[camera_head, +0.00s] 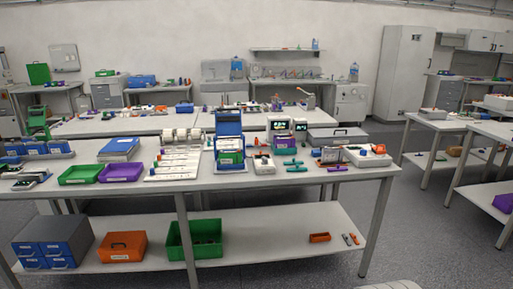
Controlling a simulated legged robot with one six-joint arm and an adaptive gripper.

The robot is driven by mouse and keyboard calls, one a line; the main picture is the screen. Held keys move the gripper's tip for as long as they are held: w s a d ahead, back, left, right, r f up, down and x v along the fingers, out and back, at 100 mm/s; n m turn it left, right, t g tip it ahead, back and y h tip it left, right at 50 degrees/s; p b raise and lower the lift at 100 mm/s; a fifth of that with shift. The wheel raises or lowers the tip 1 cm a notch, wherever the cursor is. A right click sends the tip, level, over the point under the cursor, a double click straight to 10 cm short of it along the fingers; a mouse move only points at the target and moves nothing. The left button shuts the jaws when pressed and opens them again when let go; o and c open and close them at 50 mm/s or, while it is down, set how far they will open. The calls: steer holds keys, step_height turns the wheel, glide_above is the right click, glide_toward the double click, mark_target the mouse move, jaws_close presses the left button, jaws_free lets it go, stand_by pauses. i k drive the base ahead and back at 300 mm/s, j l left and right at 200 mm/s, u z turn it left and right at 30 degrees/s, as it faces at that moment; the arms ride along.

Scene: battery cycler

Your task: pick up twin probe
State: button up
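A workbench (224,185) runs across the middle of the view. Near its front edge, right of centre, lie small teal pieces (292,163) and a purple piece (337,169). They are too small for me to tell whether one of them is the twin probe. An open blue case (229,124) stands upright at the middle of the bench. Beside it are a small white device (263,164) and instruments with lit screens (281,125). My gripper is not in view.
Green (81,174) and purple (122,172) trays lie on the bench's left half. A white unit (367,157) sits near its right end. The lower shelf (280,222) holds an orange box (123,246) and a green bin (178,241). Grey floor (435,225) shows at the right.

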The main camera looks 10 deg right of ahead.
mark_target(256, 143)
steer(key=i, duration=1.5)
steer(key=i+l, duration=0.15)
steer(key=i, duration=1.3)
steer(key=j+u, duration=0.05)
